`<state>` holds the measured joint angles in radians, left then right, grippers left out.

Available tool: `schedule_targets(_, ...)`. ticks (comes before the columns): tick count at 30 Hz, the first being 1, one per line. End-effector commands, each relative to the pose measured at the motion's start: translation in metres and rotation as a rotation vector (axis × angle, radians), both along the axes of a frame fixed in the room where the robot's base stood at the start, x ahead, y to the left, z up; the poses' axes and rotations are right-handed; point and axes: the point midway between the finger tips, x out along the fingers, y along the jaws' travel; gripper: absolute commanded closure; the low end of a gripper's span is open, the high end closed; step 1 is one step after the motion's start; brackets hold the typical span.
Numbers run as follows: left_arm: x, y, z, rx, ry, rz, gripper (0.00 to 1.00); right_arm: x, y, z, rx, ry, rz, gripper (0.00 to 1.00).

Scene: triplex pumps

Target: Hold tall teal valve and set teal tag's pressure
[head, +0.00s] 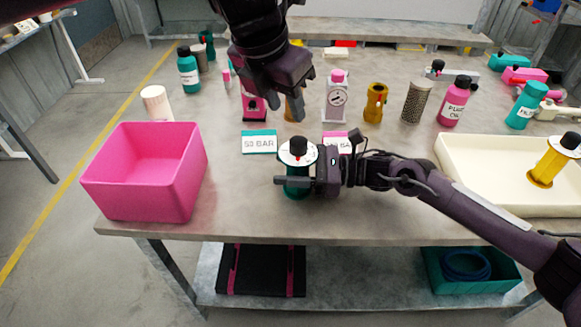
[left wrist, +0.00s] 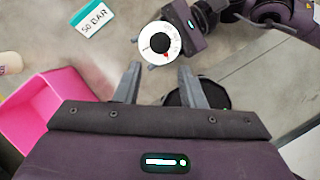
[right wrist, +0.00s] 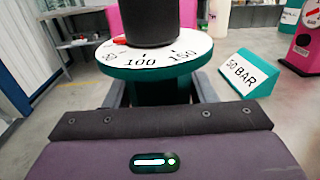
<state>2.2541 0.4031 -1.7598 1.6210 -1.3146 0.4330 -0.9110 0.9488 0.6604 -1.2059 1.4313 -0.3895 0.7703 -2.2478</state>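The tall teal valve (head: 297,184) stands upright near the table's front edge, with a white dial and black knob on top. The dial (right wrist: 150,58) shows 100 and 150 in the right wrist view, with a red pointer at its left. My right gripper (head: 297,181) is shut on the valve's body below the dial. My left gripper (head: 290,112) is open and empty, above and behind the valve. In the left wrist view the knob (left wrist: 160,43) lies just beyond its open fingers. The teal tag (head: 259,142) reads 50 BAR and stands behind the valve, to the left.
A pink tag (head: 333,136) stands behind my right gripper, partly hidden. A pink bin (head: 145,195) is at the left front. A cream tray (head: 475,185) with a yellow valve (head: 548,167) is at the right. Several bottles and pumps line the back.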

Motion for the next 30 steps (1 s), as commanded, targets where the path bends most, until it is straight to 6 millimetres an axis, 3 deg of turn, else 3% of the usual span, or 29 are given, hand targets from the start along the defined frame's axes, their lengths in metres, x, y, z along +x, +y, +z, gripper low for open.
schedule_targets(2,0.000,0.000,0.000,0.000,0.000,0.000,0.64,0.000,0.000,0.000,0.000,0.000,0.000,0.60)
schedule_targets(9,0.000,0.000,0.000,0.000,0.000,0.000,0.64,0.000,0.000,0.000,0.000,0.000,0.000,0.92)
schedule_targets(13,-0.001,-0.002,-0.003,-0.006,0.006,-0.001,0.49,0.000,0.000,0.000,0.000,0.000,0.000,0.93)
schedule_targets(15,-0.004,-0.008,-0.009,-0.025,0.022,-0.003,0.47,0.000,0.000,0.000,0.000,0.000,0.000,0.93)
schedule_targets(19,-0.016,-0.031,-0.032,-0.107,0.088,-0.002,0.47,0.000,0.000,0.000,0.000,0.000,0.000,0.93)
schedule_targets(24,-0.047,-0.075,-0.064,-0.294,0.235,0.028,0.47,0.000,0.000,0.000,0.000,0.000,0.000,0.93)
schedule_targets(30,-0.081,-0.116,-0.078,-0.533,0.427,0.119,0.47,0.000,0.000,0.000,0.000,0.000,-0.001,0.93)
